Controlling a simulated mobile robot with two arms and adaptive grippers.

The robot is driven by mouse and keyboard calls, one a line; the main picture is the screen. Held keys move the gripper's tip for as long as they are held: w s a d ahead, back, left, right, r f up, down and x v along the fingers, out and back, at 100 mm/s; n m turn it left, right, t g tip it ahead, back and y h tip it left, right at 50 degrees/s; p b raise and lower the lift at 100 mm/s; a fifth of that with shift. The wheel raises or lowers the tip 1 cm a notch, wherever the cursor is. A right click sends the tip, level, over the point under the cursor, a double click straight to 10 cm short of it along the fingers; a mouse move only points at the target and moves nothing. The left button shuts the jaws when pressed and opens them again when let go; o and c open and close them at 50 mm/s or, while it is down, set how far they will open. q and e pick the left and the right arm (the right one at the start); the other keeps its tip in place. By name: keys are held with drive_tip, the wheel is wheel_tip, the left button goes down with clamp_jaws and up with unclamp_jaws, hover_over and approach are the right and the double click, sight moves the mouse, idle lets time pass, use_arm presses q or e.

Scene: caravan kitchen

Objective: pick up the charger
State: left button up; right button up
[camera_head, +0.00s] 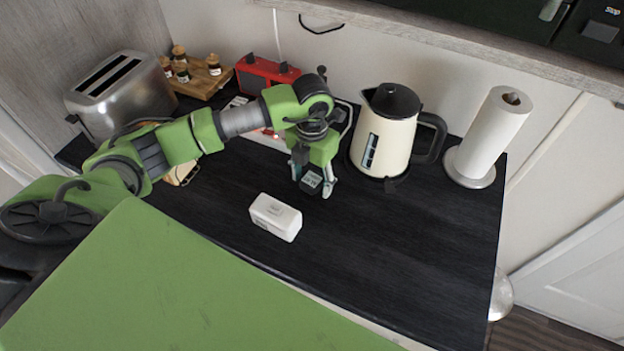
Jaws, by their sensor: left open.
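A small dark block with pale print, which looks like the charger (311,183), is on the black counter near its middle. My left gripper (314,187) points down over it from above. Its fingers are open, one on each side of the block. I cannot tell whether either finger touches it. The gripper's body is above the block and may hide its far side. My right gripper is not in view.
A white box (275,217) lies on the counter just in front of the gripper. A cream kettle (385,140) stands close on the right, with a paper towel roll (490,135) beyond. Behind are a toaster (122,95), a spice rack (203,78) and a red radio (262,74). The front right counter is clear.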

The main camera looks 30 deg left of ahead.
use_arm(q)
drive_tip(key=c, duration=1.2)
